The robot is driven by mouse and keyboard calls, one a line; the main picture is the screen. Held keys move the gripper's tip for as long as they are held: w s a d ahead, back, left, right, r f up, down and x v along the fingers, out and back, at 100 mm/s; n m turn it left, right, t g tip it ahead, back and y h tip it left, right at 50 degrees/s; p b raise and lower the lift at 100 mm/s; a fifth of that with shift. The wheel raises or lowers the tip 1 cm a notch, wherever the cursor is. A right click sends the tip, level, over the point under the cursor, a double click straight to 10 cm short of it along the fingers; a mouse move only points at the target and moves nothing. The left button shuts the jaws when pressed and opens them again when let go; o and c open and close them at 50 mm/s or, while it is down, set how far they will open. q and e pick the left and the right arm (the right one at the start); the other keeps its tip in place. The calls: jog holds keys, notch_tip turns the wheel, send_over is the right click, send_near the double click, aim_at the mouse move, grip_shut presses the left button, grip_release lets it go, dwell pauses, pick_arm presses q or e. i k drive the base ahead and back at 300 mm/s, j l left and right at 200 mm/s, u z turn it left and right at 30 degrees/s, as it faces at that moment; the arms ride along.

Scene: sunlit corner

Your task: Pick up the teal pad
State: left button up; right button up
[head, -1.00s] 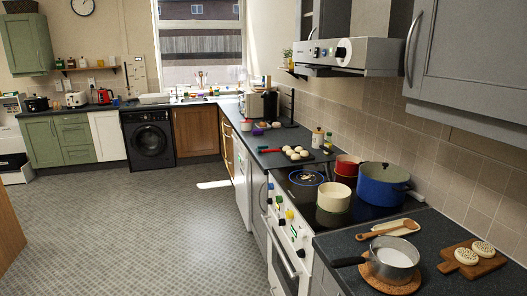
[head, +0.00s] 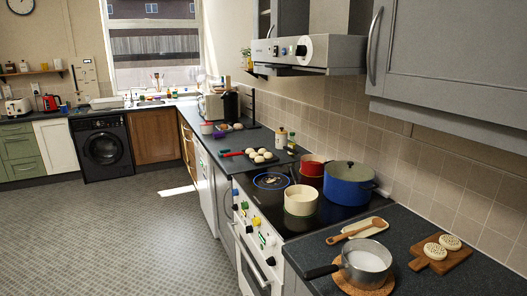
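I cannot make out a teal pad for certain in the head view. Small items, one of them purple (head: 219,135), lie on the far part of the right-hand counter (head: 213,147), too small to tell apart. Neither of my grippers is in view, so I cannot see what they hold.
The hob (head: 325,210) bears a blue pot (head: 348,190), a cream pot (head: 300,203), a red pot (head: 312,167) and a blue-rimmed pan (head: 271,181). A saucepan (head: 367,262) stands on the near counter beside a wooden board (head: 437,262). The tiled floor (head: 130,240) at left is clear.

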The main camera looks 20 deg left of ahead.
aim_at(223, 152)
jog(key=i+j+z, duration=0.25)
jog(key=j, duration=0.4)
jog(key=i+j+z, duration=0.3)
jog(key=j, duration=0.4)
jog(key=i+j+z, duration=0.1)
jog(key=j, duration=0.25)
jog(key=i+j+z, duration=0.15)
jog(key=j, duration=0.25)
